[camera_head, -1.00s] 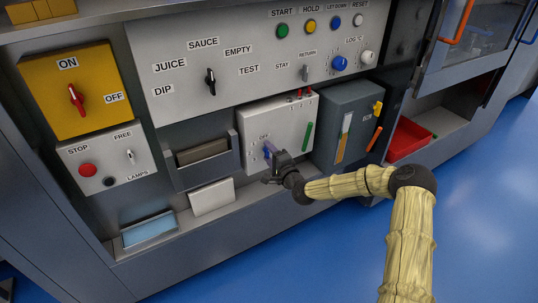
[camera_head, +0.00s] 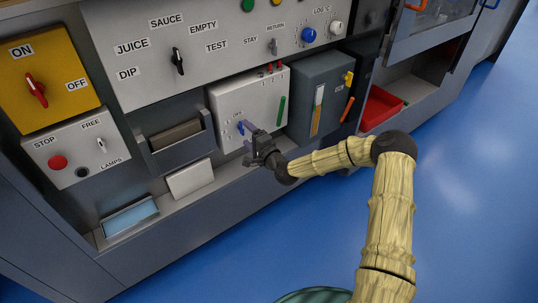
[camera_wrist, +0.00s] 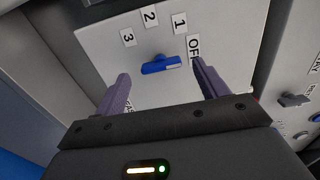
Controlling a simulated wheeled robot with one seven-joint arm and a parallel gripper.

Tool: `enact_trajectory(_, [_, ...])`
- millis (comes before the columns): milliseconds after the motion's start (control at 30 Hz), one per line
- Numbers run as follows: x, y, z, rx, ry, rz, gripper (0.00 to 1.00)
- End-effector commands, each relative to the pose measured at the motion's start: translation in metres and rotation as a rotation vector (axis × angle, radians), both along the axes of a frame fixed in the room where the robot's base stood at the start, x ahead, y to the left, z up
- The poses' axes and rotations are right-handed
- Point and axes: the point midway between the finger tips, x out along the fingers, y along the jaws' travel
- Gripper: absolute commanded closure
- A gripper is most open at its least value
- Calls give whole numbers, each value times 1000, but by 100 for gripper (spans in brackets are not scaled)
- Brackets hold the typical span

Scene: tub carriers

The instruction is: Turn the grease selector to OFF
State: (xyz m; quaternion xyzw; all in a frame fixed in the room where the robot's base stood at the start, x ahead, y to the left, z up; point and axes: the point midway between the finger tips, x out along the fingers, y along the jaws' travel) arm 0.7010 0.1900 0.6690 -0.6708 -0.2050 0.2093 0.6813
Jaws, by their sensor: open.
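The grease selector is a blue bar knob (camera_wrist: 158,67) on a white box (camera_head: 262,98), labelled 3, 2, 1 and OFF. In the wrist view the bar lies nearly level. Its pale mark is at the right end, on the side of the OFF label (camera_wrist: 194,48). The knob also shows in the head view (camera_head: 241,129), partly behind a finger. My gripper (camera_wrist: 160,70) is open, with one purple finger on each side of the knob. Gaps show between both fingers and the knob. I cannot tell how deep the fingertips reach.
A grey box (camera_head: 320,90) with an orange gauge stands right of the white box. A tray-like holder (camera_head: 176,136) is to its left. A ledge with a white block (camera_head: 190,178) runs below. The sauce dial (camera_head: 178,62) is above. Blue floor is clear to the right.

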Motion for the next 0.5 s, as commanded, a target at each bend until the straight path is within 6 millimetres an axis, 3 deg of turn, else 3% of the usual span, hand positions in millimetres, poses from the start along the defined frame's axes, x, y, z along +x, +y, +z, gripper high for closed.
enact_trajectory(500, [-83, -57, 1, 0, 4, -2, 27])
